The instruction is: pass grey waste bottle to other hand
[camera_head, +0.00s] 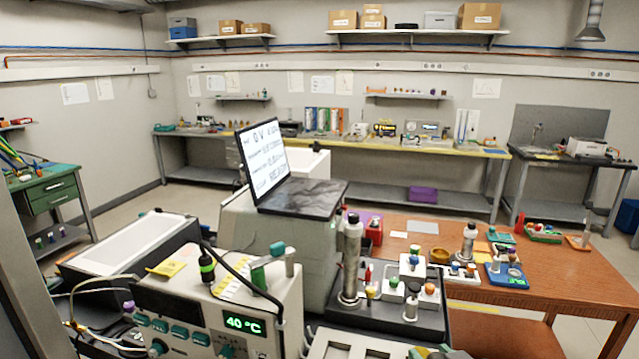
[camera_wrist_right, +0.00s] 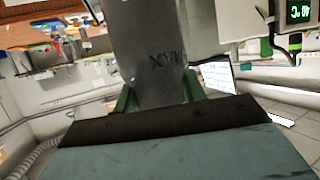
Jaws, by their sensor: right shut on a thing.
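In the right wrist view, a grey, flat-sided thing (camera_wrist_right: 150,45) with dark lettering stands between the green fingers of my right gripper (camera_wrist_right: 158,93). It looks like the grey waste bottle, and the gripper is shut on it. Its far end runs out of the top of that view. In the head view only small green and yellowish parts show at the bottom edge, perhaps of my right gripper, and I cannot make out the held bottle there. My left gripper is in neither view.
A metal flask (camera_head: 350,262) stands on a black tray with several small bottles. Another flask (camera_head: 468,243) stands on the brown table (camera_head: 570,270). A device (camera_head: 222,300) reading 40 °C and a laptop (camera_head: 265,165) are on the left and centre.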

